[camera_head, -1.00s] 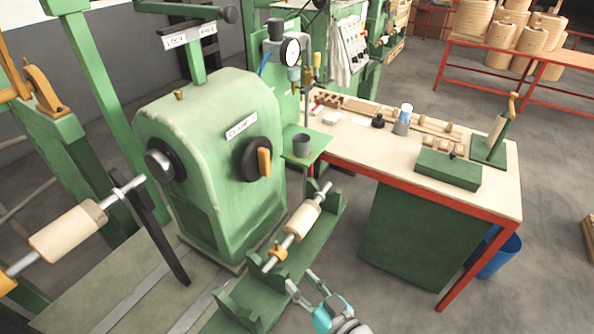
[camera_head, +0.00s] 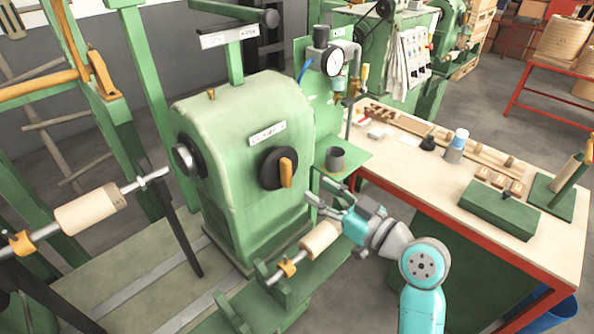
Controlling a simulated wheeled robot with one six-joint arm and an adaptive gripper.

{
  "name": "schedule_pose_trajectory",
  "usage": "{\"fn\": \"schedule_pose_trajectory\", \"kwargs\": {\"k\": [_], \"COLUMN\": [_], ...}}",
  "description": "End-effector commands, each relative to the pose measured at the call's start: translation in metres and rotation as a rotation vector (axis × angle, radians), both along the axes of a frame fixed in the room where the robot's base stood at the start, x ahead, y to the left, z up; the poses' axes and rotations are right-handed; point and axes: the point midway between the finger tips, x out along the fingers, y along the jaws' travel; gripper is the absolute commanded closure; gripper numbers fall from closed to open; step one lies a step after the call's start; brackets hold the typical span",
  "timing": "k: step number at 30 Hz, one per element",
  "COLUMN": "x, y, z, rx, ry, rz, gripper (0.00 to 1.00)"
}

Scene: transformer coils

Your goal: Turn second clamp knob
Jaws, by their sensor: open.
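A green machine housing (camera_head: 245,190) stands in the middle of the head view. On its front face is a round black knob with an orange handle (camera_head: 286,172), the handle pointing nearly straight down. A white label (camera_head: 267,134) above it is too small to read surely. A second dark round part with a silvery face (camera_head: 184,159) sits on the housing's left side. My gripper (camera_head: 325,192) is open and empty, to the right of and slightly below the orange handle, apart from it in the picture. Its fingers point up and left.
A wooden roller (camera_head: 320,239) on a shaft lies below my gripper. A pressure gauge (camera_head: 335,63) rises behind. The red-edged workbench (camera_head: 480,158) holds tools at right.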

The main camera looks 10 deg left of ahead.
Motion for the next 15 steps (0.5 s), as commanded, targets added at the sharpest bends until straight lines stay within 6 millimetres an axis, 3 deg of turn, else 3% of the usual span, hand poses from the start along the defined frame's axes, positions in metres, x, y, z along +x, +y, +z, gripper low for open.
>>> {"fn": "schedule_pose_trajectory", "kwargs": {"k": [15], "x": [0.051], "y": [0.066], "z": [0.000], "rx": [0.001], "ry": [0.001], "rz": [0.000], "gripper": [0.56]}}
